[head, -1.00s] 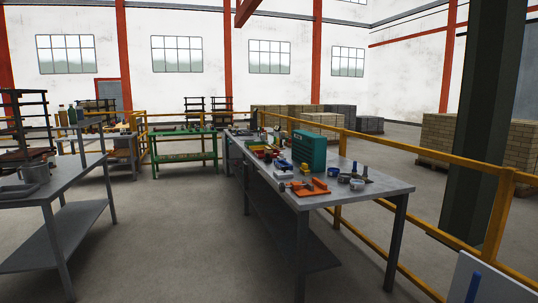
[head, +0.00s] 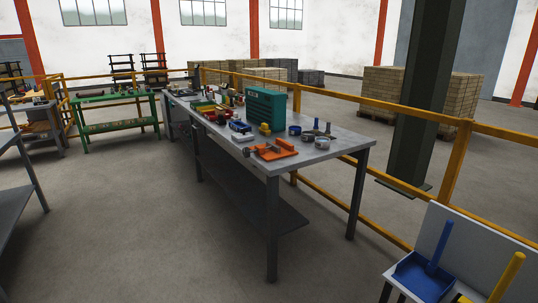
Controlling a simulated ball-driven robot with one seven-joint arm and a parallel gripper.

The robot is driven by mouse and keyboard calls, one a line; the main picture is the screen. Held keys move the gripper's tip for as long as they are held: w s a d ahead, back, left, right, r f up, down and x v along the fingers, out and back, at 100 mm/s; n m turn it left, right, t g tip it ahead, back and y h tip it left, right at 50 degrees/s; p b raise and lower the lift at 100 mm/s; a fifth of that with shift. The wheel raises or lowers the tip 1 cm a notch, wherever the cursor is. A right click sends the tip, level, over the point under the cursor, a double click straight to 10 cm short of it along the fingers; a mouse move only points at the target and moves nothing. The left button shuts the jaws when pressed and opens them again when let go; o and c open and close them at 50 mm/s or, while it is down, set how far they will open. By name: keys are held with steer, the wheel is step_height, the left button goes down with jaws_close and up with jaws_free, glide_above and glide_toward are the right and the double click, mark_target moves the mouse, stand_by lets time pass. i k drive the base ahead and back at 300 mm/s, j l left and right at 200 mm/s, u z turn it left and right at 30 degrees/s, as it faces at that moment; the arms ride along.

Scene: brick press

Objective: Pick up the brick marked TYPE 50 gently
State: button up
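No single brick marked TYPE 50 can be made out in the head view. Stacks of tan bricks (head: 383,92) stand on pallets beyond the yellow railing at the right. More brick stacks, tan and grey (head: 277,70), stand farther back near the middle. No marking is readable on any of them at this distance. My gripper is not in the head view.
A long grey workbench (head: 330,150) carries a teal cabinet (head: 266,111), an orange tool (head: 275,149) and small items. A yellow railing (head: 453,168) runs behind it. A blue dustpan (head: 420,279) is at lower right. Open floor (head: 130,230) lies left of the bench.

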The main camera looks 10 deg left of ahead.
mark_target(220, 112)
steer(key=i+j+u, duration=0.6)
steer(key=i+u, duration=0.2)
steer(key=i, duration=0.25)
steer(key=i+j+u, duration=0.1)
steer(key=i+u, duration=0.3)
steer(key=i, duration=3.9)
steer(key=i+z, duration=0.15)
steer(key=i, duration=0.3)
steer(key=i+j+z, duration=0.15)
steer(key=i, duration=0.3)
steer(key=i+z, duration=0.2)
steer(key=i, duration=0.25)
steer(key=i+j+z, duration=0.15)
steer(key=i, duration=0.25)
steer(key=j, duration=0.1)
